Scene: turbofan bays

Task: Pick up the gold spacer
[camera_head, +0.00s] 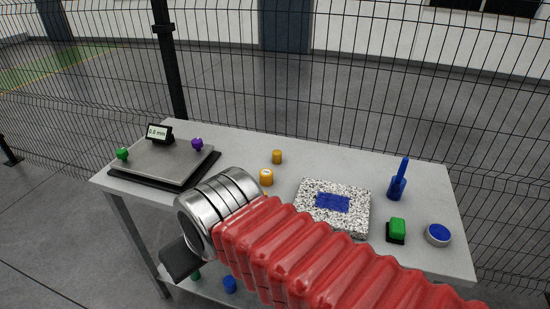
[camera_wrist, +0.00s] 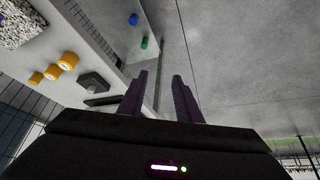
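Several small gold cylindrical pieces stand on the grey table. In the head view one gold piece (camera_head: 277,156) is farther back. A second, wider gold piece with a pale top (camera_head: 266,177) stands in front of it, just beyond my metal wrist. A third is almost hidden behind my arm. In the wrist view three gold pieces (camera_wrist: 53,72) show in a row at the left. I cannot tell for sure which is the gold spacer. My gripper (camera_wrist: 160,85) is open and empty, its two dark fingers apart and away from all gold pieces.
The table (camera_head: 235,145) holds a plate with a 0.0 mm display (camera_head: 158,133) at left, a speckled block (camera_head: 348,215), a blue upright tool (camera_head: 398,182), a green button (camera_head: 397,230) and a round blue-topped piece (camera_head: 438,235). Blue (camera_head: 230,284) and green pieces sit lower down. A wire fence stands behind.

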